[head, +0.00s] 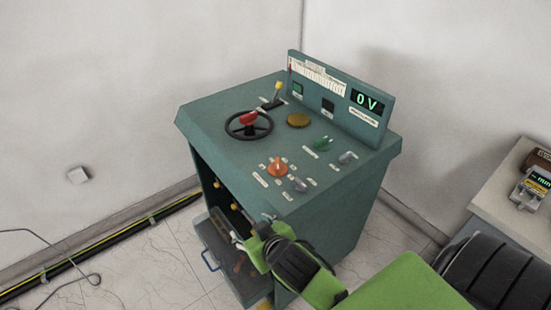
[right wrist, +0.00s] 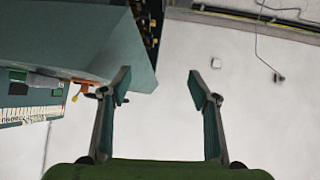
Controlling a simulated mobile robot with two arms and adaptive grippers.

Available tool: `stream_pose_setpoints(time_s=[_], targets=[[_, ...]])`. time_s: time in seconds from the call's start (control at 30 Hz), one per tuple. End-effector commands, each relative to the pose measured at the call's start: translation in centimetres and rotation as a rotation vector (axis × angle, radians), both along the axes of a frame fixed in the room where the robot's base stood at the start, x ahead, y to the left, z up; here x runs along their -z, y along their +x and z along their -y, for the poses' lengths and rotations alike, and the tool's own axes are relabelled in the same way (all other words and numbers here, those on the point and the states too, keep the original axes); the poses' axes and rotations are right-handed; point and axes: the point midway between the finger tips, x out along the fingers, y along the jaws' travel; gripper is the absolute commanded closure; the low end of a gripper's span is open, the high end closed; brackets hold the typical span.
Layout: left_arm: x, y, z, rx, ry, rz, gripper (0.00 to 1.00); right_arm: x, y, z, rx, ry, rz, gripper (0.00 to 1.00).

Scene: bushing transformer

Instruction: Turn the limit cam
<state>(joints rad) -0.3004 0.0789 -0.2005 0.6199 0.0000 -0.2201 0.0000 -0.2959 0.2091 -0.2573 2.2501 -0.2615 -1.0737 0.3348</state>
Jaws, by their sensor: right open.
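The green control desk (head: 230,108) stands in the middle of the head view. Its sloping top carries a black handwheel with a red centre (head: 248,123), a brass-coloured disc (head: 298,120), an orange knob (head: 278,167), a green knob (head: 321,143) and grey knobs (head: 300,184). I cannot tell which part is the limit cam. My right gripper (head: 250,229) is in front of the desk's near side, below the top's edge. In the right wrist view its fingers (right wrist: 158,84) are apart and empty, with the desk's side (right wrist: 85,40) at the left. My left gripper is not in view.
The desk's front is open, with dark insides and yellow parts (head: 217,185). A grey tray or panel (head: 217,250) juts out low there. A side table (head: 490,205) with a meter (head: 531,188) is at the right. Cables run along the left wall.

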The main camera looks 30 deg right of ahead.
Motion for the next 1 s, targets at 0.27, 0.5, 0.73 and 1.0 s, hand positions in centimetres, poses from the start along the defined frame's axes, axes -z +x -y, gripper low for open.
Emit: stream_pose_setpoints(time_s=[0.27, 0.5, 0.73, 1.0], targets=[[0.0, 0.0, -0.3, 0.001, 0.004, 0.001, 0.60, -11.3, 11.1, -4.1, -0.111, 0.030, 0.493, 0.44], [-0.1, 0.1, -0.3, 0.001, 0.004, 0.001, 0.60, -22.8, 15.6, -13.3, -0.488, 0.078, 0.910, 0.44], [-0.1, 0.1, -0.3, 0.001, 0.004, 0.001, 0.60, -25.1, 14.7, -21.4, -1.007, 0.057, 0.981, 0.44], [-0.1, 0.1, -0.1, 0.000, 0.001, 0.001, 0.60, -18.2, 14.7, -20.5, -1.490, -0.104, 0.558, 0.44]])
